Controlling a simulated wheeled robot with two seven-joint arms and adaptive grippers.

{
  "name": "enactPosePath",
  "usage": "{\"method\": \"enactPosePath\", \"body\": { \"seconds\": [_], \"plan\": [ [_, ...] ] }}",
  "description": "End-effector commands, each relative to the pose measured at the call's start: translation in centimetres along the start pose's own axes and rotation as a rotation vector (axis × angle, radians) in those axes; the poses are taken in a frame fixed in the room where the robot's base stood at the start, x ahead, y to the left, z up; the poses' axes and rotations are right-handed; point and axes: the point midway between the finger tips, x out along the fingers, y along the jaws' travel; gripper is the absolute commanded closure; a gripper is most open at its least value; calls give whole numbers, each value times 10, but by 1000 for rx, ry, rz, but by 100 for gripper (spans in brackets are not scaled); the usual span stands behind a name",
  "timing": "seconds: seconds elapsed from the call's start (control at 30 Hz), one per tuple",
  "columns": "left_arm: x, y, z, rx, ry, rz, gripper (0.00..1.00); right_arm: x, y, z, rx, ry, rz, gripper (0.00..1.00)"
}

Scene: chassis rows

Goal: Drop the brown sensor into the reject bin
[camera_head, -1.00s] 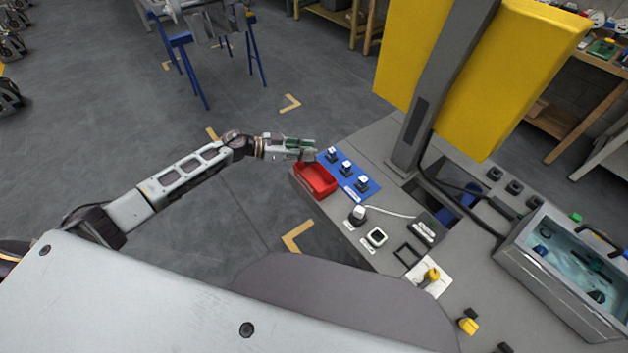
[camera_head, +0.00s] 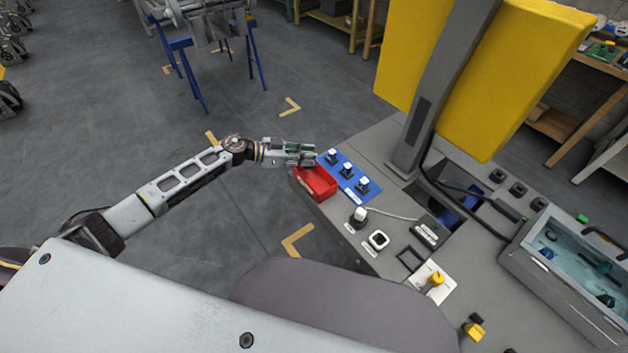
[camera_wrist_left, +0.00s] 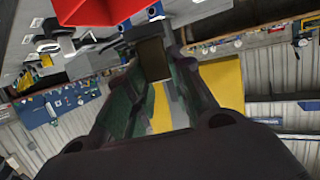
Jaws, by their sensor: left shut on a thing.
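The red bin (camera_head: 320,184) stands at the left corner of the grey bench, next to a blue mat. My left gripper (camera_head: 312,154) is at the bin's far left edge, with its fingertips close to the rim. In the left wrist view, its green-lined fingers (camera_wrist_left: 152,75) are shut on a brown block, the brown sensor (camera_wrist_left: 153,59), held at the tips. The sensor cannot be made out in the head view. The red bin shows at the top of the left wrist view (camera_wrist_left: 98,10). My right gripper is not in view.
The blue mat (camera_head: 350,176) holds three dark pieces with white tops. A grey post (camera_head: 424,110) and yellow panels rise behind. An open case (camera_head: 570,265) stands at right.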

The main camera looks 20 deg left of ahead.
Motion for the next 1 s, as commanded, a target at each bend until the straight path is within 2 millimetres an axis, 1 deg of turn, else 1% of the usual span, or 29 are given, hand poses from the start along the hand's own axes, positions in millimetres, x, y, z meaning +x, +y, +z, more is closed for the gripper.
{"method": "enactPosePath", "body": {
  "seconds": [0.03, 0.07, 0.23, 0.67, 0.87, 1.0],
  "plan": [
    [0, 0, 0, 0, 0, 0, 100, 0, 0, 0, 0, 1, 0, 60],
    [0, 0, 0, 0, 0, 0, 73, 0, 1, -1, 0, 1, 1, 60],
    [0, 0, 0, 0, 0, 0, 52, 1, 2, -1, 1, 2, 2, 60],
    [-2, 0, 0, 0, -1, 0, 52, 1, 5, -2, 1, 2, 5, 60],
    [-12, 0, 1, 0, -1, -1, 52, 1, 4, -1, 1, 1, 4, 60],
    [-24, 0, 1, 1, -2, -1, 52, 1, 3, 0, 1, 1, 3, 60]
  ]
}}
